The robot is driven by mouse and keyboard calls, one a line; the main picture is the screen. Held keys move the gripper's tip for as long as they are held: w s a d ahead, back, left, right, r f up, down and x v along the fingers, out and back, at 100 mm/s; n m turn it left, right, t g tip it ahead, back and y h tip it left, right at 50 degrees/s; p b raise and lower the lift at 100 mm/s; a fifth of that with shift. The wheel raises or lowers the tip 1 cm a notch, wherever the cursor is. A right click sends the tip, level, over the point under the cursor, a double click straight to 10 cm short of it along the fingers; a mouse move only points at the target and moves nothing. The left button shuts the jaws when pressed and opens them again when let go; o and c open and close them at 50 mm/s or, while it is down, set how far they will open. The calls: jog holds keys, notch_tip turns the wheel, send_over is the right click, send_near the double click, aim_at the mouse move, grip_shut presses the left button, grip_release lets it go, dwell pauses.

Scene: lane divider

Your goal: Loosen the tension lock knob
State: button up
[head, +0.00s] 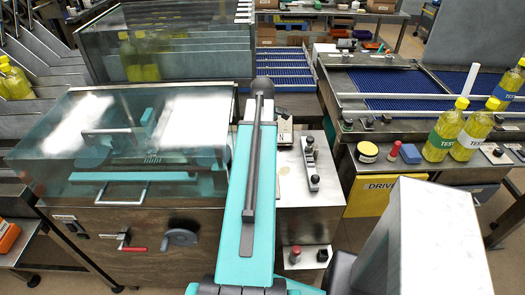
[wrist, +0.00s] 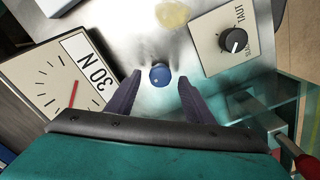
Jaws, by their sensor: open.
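In the wrist view, a small round blue knob (wrist: 159,75) with a pale dot stands on a bare metal plate (wrist: 125,35). A black rotary knob (wrist: 233,40) sits on a pale square plate marked "TAUT" at the upper right. I cannot tell for certain which of the two is the tension lock knob. My gripper (wrist: 160,78) is open, with one dark finger on each side of the blue knob. Gaps show between the fingers and the knob; its depth between them is unclear. In the head view my teal arm hides the gripper and the blue knob.
A gauge (wrist: 70,75) marked "30 N" with a red needle lies left of the fingers. A red-tipped handle (wrist: 306,165) is at the lower right. In the head view, a clear-covered machine (head: 120,150) stands left of my arm, and bottles (head: 445,130) stand at the right.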

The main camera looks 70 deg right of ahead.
notch_tip(320, 180, up, 12)
jog(key=b, duration=0.2)
jog(key=shift+b, duration=0.4)
jog(key=shift+r, duration=0.15)
dwell(0.6)
